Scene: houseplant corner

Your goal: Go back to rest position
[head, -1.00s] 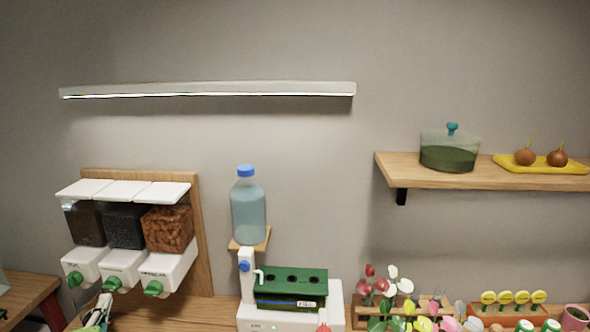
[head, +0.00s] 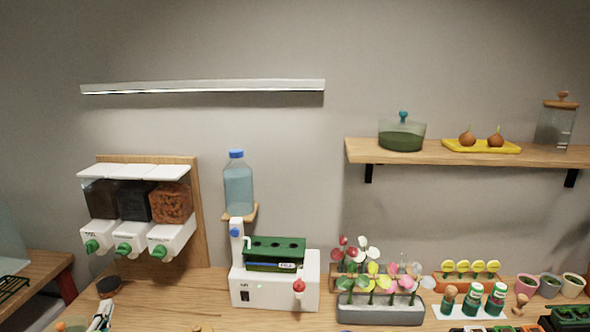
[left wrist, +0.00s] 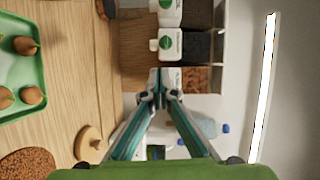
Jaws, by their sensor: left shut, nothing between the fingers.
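My left gripper (head: 103,314) shows only partly, at the lower left edge of the head view, above the wooden counter. In the left wrist view its two fingers (left wrist: 160,97) come together at the tips, shut with nothing between them. The white dispensers with dark and orange-brown contents lie beyond the fingertips in that view. My right gripper is in neither view.
The wall dispenser (head: 150,240) hangs behind the left gripper. A white machine (head: 262,292) with a green tray and a water bottle (head: 238,188) stand mid-counter. Flowers and pots fill the right. A green tray (left wrist: 42,72) with bulbs lies left in the wrist view.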

